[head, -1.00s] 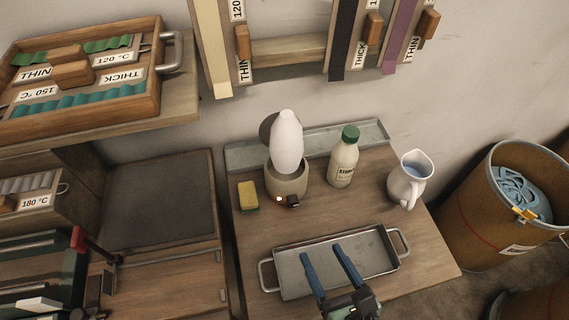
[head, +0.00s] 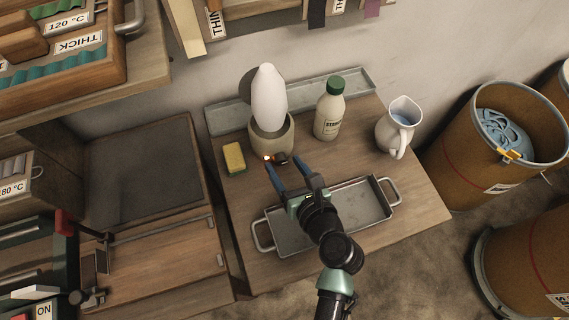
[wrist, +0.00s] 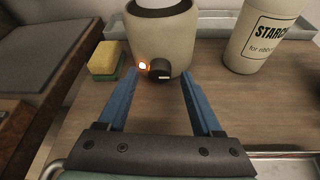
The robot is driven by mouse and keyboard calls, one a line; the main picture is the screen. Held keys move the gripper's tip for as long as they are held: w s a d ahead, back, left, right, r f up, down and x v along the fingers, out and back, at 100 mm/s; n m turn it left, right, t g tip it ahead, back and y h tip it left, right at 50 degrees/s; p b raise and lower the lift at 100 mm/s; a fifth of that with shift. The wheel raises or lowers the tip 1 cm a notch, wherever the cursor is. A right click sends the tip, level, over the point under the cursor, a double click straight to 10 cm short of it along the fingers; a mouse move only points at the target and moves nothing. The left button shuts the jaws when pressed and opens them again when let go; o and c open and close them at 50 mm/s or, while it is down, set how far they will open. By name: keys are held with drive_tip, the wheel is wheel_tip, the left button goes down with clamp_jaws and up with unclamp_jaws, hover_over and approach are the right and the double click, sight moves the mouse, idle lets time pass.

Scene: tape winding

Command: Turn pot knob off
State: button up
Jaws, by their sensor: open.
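The pot (head: 270,138) is a beige round vessel on the wooden table, with a tall white rounded shape rising from it. Its dark knob (wrist: 160,69) faces my gripper in the wrist view, with a light mark pointing sideways at its lower part. In the head view my gripper (head: 289,165) partly covers the knob.
A yellow-green sponge (head: 234,158) lies left of the pot. A starch bottle (head: 329,112) and a white pitcher (head: 396,130) stand to the right. A metal tray (head: 367,199) lies under my arm. Bare table shows between the sponge and the tray.

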drive_tip(key=shift+w+a+f, duration=0.1)
drive_tip(key=shift+w+a, duration=0.1)
drive_tip(key=shift+w, duration=0.2)
drive_tip(key=shift+c, duration=0.4)
clamp_jaws()
drive_tip(key=shift+s+a+r+n+h+p, duration=0.15)
drive_tip(key=shift+n+h+p, duration=0.4)
drive_tip(key=shift+p, duration=0.65)
drive_tip(key=shift+f+n+h+p, duration=0.2)
drive_tip(key=shift+n+h+p, duration=0.3)
drive_tip(key=shift+n, duration=0.45)
drive_tip(key=shift+o, duration=0.4)
unclamp_jaws()
drive_tip(key=v, duration=1.3)
drive_tip(key=shift+f, duration=0.25)
